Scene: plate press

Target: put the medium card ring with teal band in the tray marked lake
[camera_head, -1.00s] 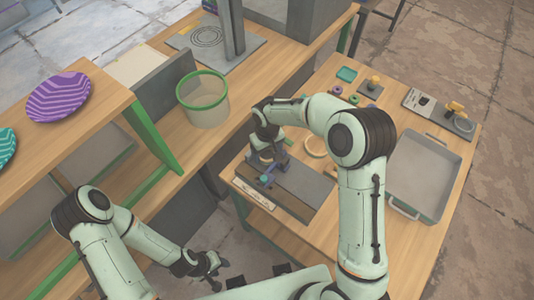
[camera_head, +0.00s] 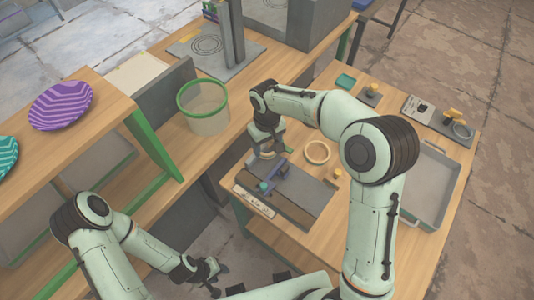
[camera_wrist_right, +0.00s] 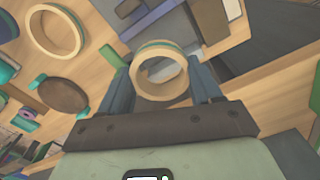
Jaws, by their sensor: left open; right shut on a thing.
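A pale card ring with a teal band (camera_wrist_right: 160,72) is held between the fingers of my right gripper (camera_wrist_right: 158,85) in the right wrist view. In the head view, my right gripper (camera_head: 268,150) is over the left part of the small table, beside a grey plate with a purple fixture (camera_head: 268,181); the ring there is mostly hidden. A second pale ring (camera_head: 317,152) lies on the table to the right, and shows at upper left in the right wrist view (camera_wrist_right: 55,32). My left gripper (camera_head: 210,274) is open and empty, low in front. I cannot read any tray marking as lake.
A large grey tray (camera_head: 452,166) stands at the table's right, partly behind my right arm. A green-rimmed bin (camera_head: 204,105) stands on the long bench to the left. Small knobbed pieces (camera_head: 372,91) sit at the table's back. A small label plate (camera_head: 254,200) lies at its front.

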